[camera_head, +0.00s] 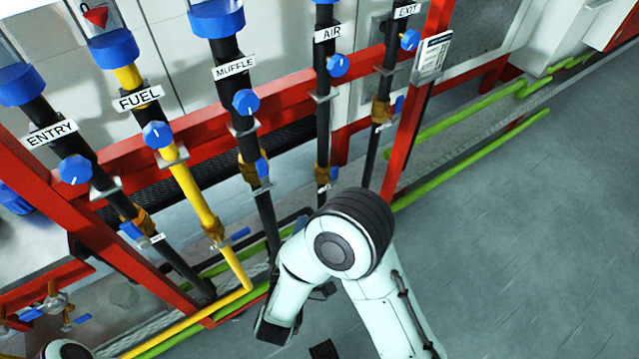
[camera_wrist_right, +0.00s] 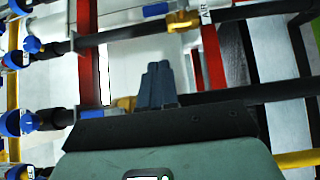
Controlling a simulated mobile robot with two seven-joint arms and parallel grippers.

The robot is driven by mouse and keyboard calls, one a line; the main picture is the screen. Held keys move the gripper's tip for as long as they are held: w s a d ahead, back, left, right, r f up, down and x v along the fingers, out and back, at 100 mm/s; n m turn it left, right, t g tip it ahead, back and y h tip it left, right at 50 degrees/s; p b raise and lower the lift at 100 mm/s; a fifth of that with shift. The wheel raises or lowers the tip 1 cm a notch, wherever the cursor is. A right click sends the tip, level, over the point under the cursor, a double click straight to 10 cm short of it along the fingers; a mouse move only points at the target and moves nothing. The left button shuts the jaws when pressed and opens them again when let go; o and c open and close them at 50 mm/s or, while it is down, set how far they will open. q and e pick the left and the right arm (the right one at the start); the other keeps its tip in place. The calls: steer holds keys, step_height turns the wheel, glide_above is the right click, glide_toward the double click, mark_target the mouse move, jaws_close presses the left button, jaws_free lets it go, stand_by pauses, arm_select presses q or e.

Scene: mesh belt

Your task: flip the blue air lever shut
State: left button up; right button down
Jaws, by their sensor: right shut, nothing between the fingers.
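The black air pipe, marked AIR (camera_head: 328,32), carries a brass valve with a blue air lever (camera_head: 334,173) lying along the pipe. In the right wrist view, the blue lever (camera_wrist_right: 155,9) shows at the top beside its brass valve (camera_wrist_right: 183,20) and a small AIR tag. My right gripper (camera_wrist_right: 157,85) is shut and empty, its dark fingers together and pointing toward the pipes. They are apart from the air lever, which is farther up in that view. In the head view my right arm hides most of this gripper. My left gripper is not in view.
Neighbouring pipes are marked ENTRY (camera_head: 51,132), FUEL (camera_head: 139,98), MUFFLE (camera_head: 234,67) and EXIT (camera_head: 407,11). The muffle lever (camera_head: 262,167) is close left of the air pipe. A red post (camera_head: 412,115) stands to the right. Open grey floor (camera_head: 520,240) lies at right.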

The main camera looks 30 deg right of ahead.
steer(key=shift+d, duration=0.1)
glide_toward(335, 178)
steer(key=w+d+r, duration=0.1)
steer(key=w+d, duration=0.1)
steer(key=w, duration=0.3)
steer(key=shift+w+d, duration=0.35)
steer(key=shift+d, duration=0.05)
steer(key=shift+r, duration=0.15)
